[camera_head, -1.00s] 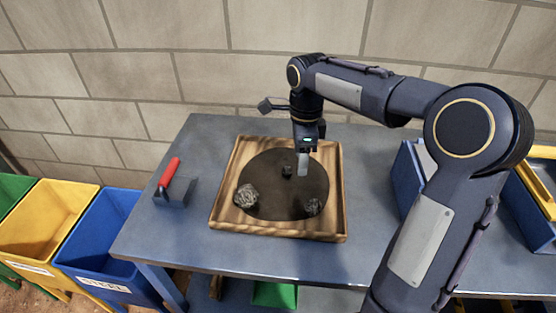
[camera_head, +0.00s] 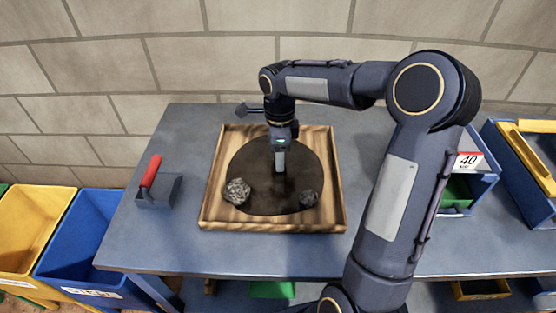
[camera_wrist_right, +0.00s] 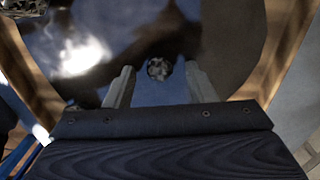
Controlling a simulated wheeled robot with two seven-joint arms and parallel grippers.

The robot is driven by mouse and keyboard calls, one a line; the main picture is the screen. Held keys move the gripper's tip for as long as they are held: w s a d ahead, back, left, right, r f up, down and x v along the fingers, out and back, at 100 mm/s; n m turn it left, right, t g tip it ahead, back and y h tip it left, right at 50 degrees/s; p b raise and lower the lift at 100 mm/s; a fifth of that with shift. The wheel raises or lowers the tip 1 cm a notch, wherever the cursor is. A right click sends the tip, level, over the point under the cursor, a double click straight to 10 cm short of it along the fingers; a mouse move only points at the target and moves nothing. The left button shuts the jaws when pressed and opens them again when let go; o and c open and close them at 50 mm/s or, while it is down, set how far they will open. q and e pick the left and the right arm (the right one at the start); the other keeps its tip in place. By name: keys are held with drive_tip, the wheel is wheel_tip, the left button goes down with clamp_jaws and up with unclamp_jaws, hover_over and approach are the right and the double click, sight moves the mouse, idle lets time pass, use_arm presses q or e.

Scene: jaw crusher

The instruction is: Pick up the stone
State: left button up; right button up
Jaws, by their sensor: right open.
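A small grey stone (camera_wrist_right: 159,69) lies on the dark round surface of the wooden tray (camera_head: 212,205). In the right wrist view it sits between the two finger lines of my right gripper (camera_wrist_right: 160,74), slightly beyond the tips; contact cannot be seen. In the head view my right gripper (camera_head: 280,166) points down over the tray's middle and hides that stone. The gripper is open. A larger pale stone (camera_head: 237,191) lies at the tray's front left, and a dark stone (camera_head: 308,197) at its front right. My left gripper is out of view.
The tray stands on a grey-blue table (camera_head: 180,245). A red-handled tool (camera_head: 154,182) lies left of the tray. Yellow (camera_head: 28,235) and blue (camera_head: 88,240) bins stand left of the table. A blue box labelled 40 (camera_head: 468,180) is at the right. A brick wall rises behind.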

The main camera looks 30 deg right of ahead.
drive_tip(key=c, duration=1)
drive_tip(key=shift+r, duration=0.1)
drive_tip(key=shift+c, duration=0.2)
